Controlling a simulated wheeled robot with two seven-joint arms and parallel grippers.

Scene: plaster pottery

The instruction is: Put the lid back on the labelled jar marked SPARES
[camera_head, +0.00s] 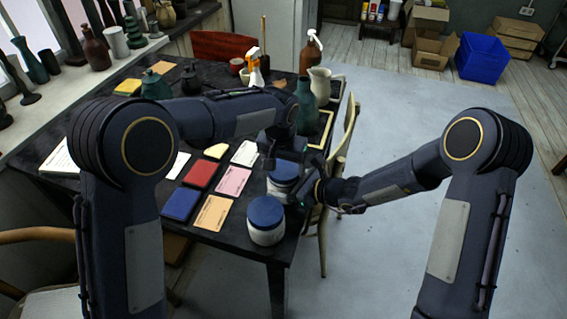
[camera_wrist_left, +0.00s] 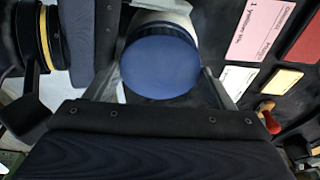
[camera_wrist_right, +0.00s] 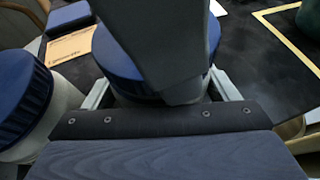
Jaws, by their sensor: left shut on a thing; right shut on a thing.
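A white jar (camera_head: 279,194) with a blue lid (camera_head: 284,170) stands near the table's right edge, partly hidden by both grippers. My left gripper (camera_head: 286,160) comes from above and is shut on the blue lid, which fills the space between its fingers in the left wrist view (camera_wrist_left: 160,68). The jar's pale body shows just beyond the lid. I cannot tell whether the lid is fully seated. My right gripper (camera_head: 304,190) is shut on the jar from the right side. A second white jar (camera_head: 266,236) with a blue lid stands in front. No SPARES label is readable.
Coloured cards, including a red one (camera_head: 203,174), a pink one (camera_head: 232,181) and a blue one (camera_head: 180,203), lie left of the jars. A green bottle (camera_head: 305,105), a pale jug (camera_head: 320,85) and a spray bottle (camera_head: 255,68) stand behind. A chair (camera_head: 347,130) is at the right edge.

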